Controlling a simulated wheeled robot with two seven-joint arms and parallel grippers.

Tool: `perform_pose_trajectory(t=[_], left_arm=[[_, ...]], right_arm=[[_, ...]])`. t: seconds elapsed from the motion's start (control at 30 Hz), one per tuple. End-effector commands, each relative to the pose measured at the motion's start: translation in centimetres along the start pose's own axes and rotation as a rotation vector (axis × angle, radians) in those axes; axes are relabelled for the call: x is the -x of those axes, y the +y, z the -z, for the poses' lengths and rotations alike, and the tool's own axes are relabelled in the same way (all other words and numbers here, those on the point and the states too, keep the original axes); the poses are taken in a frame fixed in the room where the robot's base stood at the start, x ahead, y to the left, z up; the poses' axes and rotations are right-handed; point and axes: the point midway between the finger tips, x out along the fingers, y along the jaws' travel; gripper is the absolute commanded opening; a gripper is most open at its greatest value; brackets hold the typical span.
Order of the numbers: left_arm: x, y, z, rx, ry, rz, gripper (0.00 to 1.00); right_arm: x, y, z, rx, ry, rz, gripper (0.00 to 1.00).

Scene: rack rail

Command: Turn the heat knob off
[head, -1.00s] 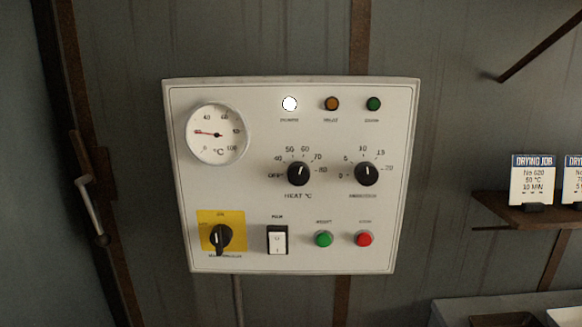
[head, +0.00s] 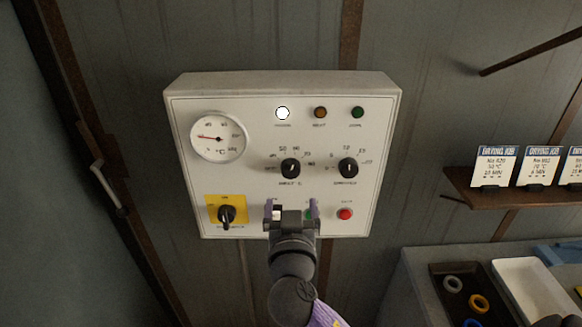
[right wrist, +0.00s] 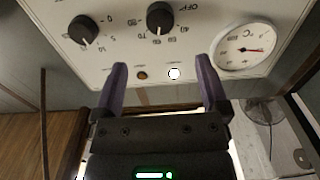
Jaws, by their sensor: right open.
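The white control panel (head: 260,225) on the wall carries the black heat knob (head: 290,168). Its white mark points roughly straight up, near the 50–60 marks and away from OFF. In the right wrist view the panel appears upside down, with the heat knob (right wrist: 160,17) at the top centre and OFF to its right. My right gripper (head: 291,208) is open and empty in front of the lower panel, below the heat knob, not touching it. Its fingers (right wrist: 160,68) point toward the panel in the wrist view. My left gripper is not in view.
A second black knob (head: 348,168) sits just right of the heat knob. A rotary switch on a yellow plate (head: 212,200), a red button (head: 345,214), a dial gauge (head: 218,152) and a lit white lamp (head: 282,113) share the panel. A shelf with cards (head: 500,200) is at right.

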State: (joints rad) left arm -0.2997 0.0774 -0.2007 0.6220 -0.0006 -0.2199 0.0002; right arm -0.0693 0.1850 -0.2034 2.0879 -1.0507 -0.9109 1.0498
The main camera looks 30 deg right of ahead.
Motion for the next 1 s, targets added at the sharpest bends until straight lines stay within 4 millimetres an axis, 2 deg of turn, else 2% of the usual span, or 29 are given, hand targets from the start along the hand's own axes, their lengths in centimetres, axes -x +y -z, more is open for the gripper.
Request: perform_pose_trajectory(t=[0.07,0.3,0.4,0.53,0.77,0.8,0.87,1.0], left_arm=[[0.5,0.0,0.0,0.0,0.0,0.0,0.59],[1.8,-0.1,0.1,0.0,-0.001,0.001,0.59],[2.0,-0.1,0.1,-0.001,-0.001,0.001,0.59],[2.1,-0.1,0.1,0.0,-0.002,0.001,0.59],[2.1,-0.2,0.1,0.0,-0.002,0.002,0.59],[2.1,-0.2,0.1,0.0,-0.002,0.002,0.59],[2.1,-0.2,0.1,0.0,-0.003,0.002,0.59],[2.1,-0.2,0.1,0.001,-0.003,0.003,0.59]], right_arm=[[-1.0,0.0,0.4,-0.002,0.009,-0.003,0.94],[-6.9,0.1,0.4,0.002,0.007,-0.003,0.94],[-8.5,0.0,0.2,0.001,0.005,-0.001,0.94],[-9.5,0.0,0.1,0.0,0.003,-0.001,0.94],[-9.7,0.0,-0.1,-0.001,0.001,0.0,0.94],[-9.7,0.0,-0.1,-0.001,0.001,0.0,0.92],[-9.7,0.0,-0.1,-0.001,0.001,0.0,0.8],[-9.7,0.0,-0.1,-0.001,0.001,0.0,0.5]])
